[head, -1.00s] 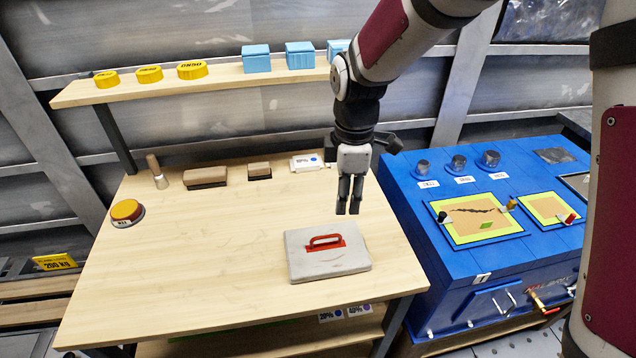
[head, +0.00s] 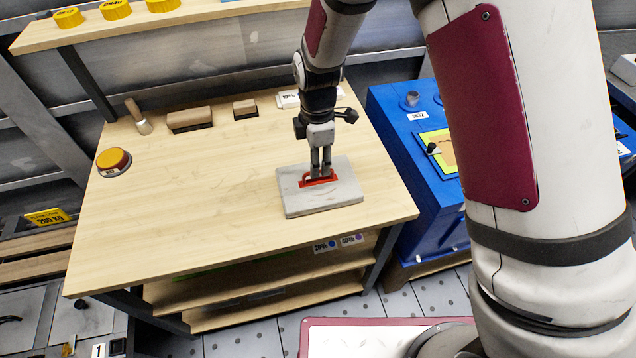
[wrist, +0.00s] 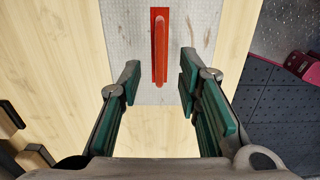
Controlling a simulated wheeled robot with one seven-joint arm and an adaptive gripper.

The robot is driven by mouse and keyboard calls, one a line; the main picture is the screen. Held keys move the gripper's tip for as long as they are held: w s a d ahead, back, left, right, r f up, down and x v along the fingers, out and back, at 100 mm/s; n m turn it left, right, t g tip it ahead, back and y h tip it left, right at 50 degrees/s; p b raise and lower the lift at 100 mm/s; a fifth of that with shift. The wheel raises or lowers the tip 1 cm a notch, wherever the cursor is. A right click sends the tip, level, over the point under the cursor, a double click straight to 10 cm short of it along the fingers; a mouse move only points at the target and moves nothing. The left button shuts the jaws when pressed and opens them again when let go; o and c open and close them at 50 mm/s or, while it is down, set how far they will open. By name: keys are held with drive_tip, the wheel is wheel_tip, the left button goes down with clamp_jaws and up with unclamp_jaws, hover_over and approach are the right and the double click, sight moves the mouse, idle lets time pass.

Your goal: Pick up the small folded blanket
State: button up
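A flat light-grey slab (head: 335,202) with a red handle (head: 318,180) lies on the wooden workbench; it is the only thing in view that could be the folded blanket. My gripper (head: 321,174) points down at the handle in the head view. In the wrist view my gripper (wrist: 160,82) is open, with green-padded fingers apart. The red handle (wrist: 160,45) lies between and just ahead of the fingertips, over the grey slab (wrist: 195,35). I see no contact, and the exact height above the handle is unclear.
The wooden workbench (head: 200,225) is mostly clear around the slab. A blue cabinet (head: 415,170) stands right of the bench. A shelf (head: 150,24) runs above the back.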

sight(318, 179)
drive_tip(key=shift+d+f+p, duration=0.1)
drive_tip(key=shift+f+p, duration=0.2)
drive_tip(key=shift+f, duration=1.95)
clamp_jaws()
